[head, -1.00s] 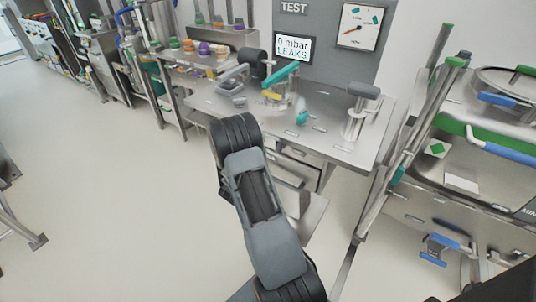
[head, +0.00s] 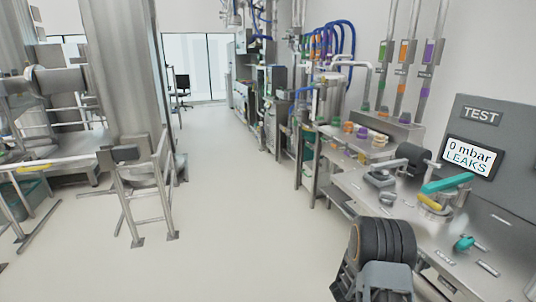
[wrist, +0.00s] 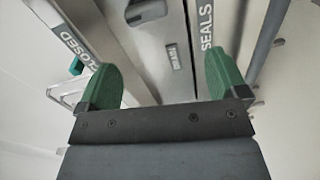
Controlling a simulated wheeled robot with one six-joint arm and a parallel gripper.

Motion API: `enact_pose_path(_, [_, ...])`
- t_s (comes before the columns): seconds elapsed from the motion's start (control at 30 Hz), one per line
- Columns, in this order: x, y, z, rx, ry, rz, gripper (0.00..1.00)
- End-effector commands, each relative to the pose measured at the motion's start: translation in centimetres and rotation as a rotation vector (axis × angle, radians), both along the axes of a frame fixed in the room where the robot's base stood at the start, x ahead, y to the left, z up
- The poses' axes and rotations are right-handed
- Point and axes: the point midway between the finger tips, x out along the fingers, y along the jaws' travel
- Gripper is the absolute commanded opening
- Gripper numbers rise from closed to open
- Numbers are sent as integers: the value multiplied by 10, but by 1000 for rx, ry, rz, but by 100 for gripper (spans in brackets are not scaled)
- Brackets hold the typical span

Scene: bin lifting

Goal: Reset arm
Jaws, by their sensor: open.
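My gripper (wrist: 160,88) shows in the wrist view with its two green fingers spread wide apart. It is open and nothing is between the fingers. Beyond the fingers is a steel surface with the labels "SEALS" and "CLOSED".
A steel workbench (head: 355,187) with a teal-handled fixture (head: 447,184) stands at the right. A grey test panel (head: 500,130) carries a screen (head: 469,157) reading "0 mbar LEAKS". A metal frame (head: 147,190) stands at the left. The floor (head: 230,220) between is clear.

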Motion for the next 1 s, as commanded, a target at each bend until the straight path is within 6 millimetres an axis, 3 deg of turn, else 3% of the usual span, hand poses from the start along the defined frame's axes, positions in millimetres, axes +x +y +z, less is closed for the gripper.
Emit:
enact_pose_path(0.13, [15,19,-50,343,-149,93,92])
enact_pose_path(0.2, [21,38,-70,562,-214,128,92])
enact_pose_path(0.27, [27,61,-74,751,-263,147,92])
enact_pose_path(0.37, [31,106,-62,1049,-297,151,92])
enact_pose_path(0.47, [21,153,-32,1306,-271,114,92])
enact_pose_path(0.57, [-3,197,11,1499,-187,42,92])
enact_pose_path(0.7, [-59,241,86,1620,-23,-90,92])
enact_pose_path(0.9, [-129,259,176,1565,112,-157,92])
enact_pose_path(1.0, [-147,262,210,1520,125,-98,92])
